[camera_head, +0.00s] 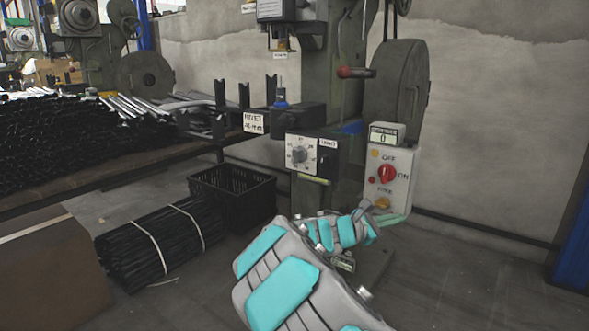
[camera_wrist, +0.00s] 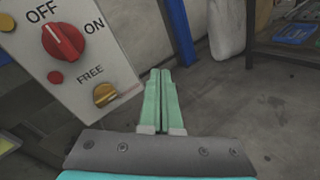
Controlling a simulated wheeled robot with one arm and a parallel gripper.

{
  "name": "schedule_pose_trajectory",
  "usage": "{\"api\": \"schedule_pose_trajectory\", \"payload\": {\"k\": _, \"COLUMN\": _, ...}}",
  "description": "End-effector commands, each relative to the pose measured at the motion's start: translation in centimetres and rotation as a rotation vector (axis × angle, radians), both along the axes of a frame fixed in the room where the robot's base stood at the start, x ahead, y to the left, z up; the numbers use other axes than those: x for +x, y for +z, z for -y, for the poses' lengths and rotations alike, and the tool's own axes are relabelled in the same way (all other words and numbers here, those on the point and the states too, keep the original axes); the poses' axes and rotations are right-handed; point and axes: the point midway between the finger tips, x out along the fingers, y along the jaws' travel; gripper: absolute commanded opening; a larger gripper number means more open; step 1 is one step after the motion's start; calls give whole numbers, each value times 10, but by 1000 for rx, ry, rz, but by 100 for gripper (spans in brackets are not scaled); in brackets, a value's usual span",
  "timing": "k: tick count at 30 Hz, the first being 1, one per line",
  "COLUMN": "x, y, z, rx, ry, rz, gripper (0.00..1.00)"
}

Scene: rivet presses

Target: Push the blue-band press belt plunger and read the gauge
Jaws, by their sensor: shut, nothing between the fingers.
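The press (camera_head: 345,95) is a grey-green machine with a blue band (camera_head: 352,127) partly hidden behind its dial box. Its pale control box (camera_head: 402,170) has a red OFF/ON knob (camera_head: 387,174) and a brass button (camera_head: 381,203) marked FREE. The wrist view shows the red knob (camera_wrist: 63,42) and brass button (camera_wrist: 104,94) large at left. A small display (camera_head: 384,137) on top of the box seems to read 0. I cannot tell which part is the belt plunger. My gripper (camera_head: 404,215) is shut and empty, just below the box; its green fingers (camera_wrist: 158,78) point past the button's right side.
A dial box (camera_head: 301,155) with a yellow-green tube (camera_head: 313,180) under it sits left of the control box. A flywheel (camera_head: 398,95) and red-ended lever (camera_head: 352,72) are above. A black crate (camera_head: 231,196) and bundled rods (camera_head: 150,247) lie left. Floor at right is clear.

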Motion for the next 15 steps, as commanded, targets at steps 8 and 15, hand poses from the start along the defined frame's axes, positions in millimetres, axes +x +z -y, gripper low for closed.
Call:
{"api": "schedule_pose_trajectory", "payload": {"k": 8, "x": -151, "y": 26, "z": 81, "rx": 369, "ry": -400, "rz": 263, "gripper": 0}}
{"api": "schedule_pose_trajectory", "payload": {"k": 15, "x": -271, "y": 0, "z": 77, "rx": 703, "ry": -717, "rz": 435, "gripper": 0}}
